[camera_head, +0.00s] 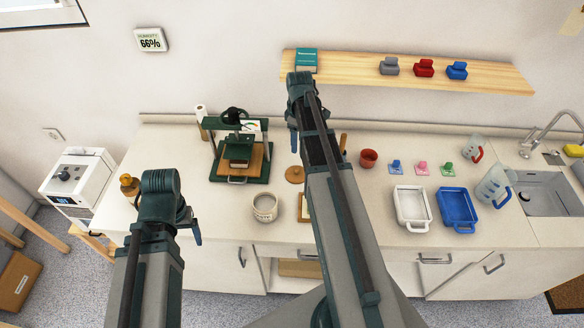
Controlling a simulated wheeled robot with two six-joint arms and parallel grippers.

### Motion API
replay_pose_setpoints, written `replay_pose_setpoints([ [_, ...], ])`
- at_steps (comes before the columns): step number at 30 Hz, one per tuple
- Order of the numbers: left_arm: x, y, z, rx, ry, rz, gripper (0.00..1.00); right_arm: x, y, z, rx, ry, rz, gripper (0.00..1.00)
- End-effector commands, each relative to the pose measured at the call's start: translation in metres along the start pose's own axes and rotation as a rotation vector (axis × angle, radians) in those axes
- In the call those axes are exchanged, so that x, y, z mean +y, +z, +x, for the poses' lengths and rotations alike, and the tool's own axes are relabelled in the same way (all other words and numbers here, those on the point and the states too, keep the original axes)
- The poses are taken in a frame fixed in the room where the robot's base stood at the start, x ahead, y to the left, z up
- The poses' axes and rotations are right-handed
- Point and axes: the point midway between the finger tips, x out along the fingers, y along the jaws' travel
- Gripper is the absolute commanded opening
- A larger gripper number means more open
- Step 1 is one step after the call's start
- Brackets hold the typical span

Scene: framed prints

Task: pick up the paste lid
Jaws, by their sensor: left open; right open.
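The paste lid looks to be the round, flat brown disc with a small knob (295,174) lying on the counter. It is behind and right of an open, round white pot (265,207) with a label. My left gripper (196,230) is at the counter's front left, well left of the pot and apart from it. My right gripper (294,142) hangs above the back of the counter, higher in the picture than the lid and not visibly touching it. Both are open and look empty, with their fingers partly hidden by my own wrists.
A green press (238,160) stands left of the lid. A red cup (368,159), white tray (411,208), blue tray (457,207) and jug (494,185) stand to the right. A wooden shelf (430,74) spans the wall. My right arm hides part of the counter.

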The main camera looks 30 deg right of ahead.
Motion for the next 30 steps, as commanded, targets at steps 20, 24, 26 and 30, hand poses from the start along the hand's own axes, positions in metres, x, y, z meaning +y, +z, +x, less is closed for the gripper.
replay_pose_setpoints([
  [20,0.006,-0.004,0.064,0.0,0.0,-0.002,0.8,-0.001,0.0,0.064,0.0,0.0,0.001,0.6],
  [24,0.008,-0.005,0.082,0.0,0.0,-0.002,0.8,-0.001,0.0,0.082,0.0,0.0,0.001,0.6],
  [26,0.008,-0.005,0.086,0.0,0.0,-0.002,0.8,-0.001,0.0,0.086,0.0,0.0,0.001,0.6],
  [30,0.008,-0.005,0.087,0.0,0.0,-0.002,0.8,-0.001,0.0,0.087,0.0,0.0,0.001,0.6],
])
